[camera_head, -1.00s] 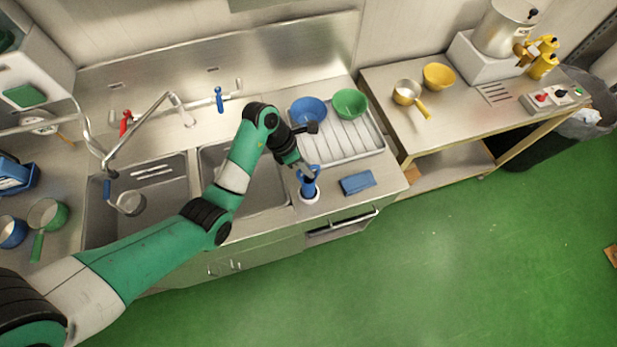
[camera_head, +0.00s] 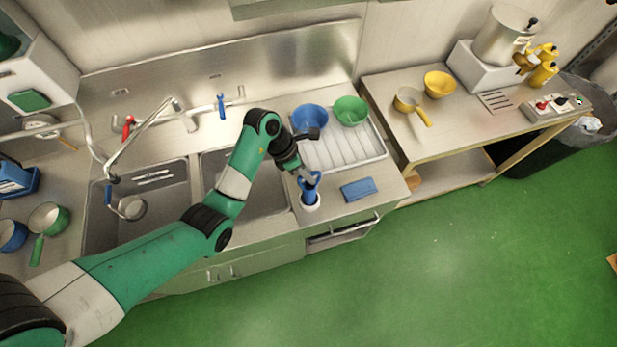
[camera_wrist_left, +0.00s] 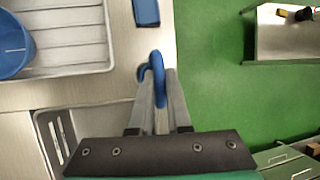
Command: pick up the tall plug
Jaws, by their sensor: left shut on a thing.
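The tall plug (camera_head: 308,193) is blue with a loop handle at its top. It stands upright in a white round holder (camera_head: 311,206) on the steel counter, right of the sink basins. My left gripper (camera_head: 307,178) reaches down to it from above and is shut on the loop handle. In the left wrist view the blue loop (camera_wrist_left: 157,68) shows between the two grey fingers (camera_wrist_left: 160,92). The plug's lower part is hidden inside the holder. My right gripper is not in view.
A blue folded cloth (camera_head: 358,190) lies just right of the plug. A drainboard (camera_head: 340,152) behind holds a blue bowl (camera_head: 310,118) and a green bowl (camera_head: 350,110). The sink basin (camera_head: 262,190) is to the left. The counter's front edge is close.

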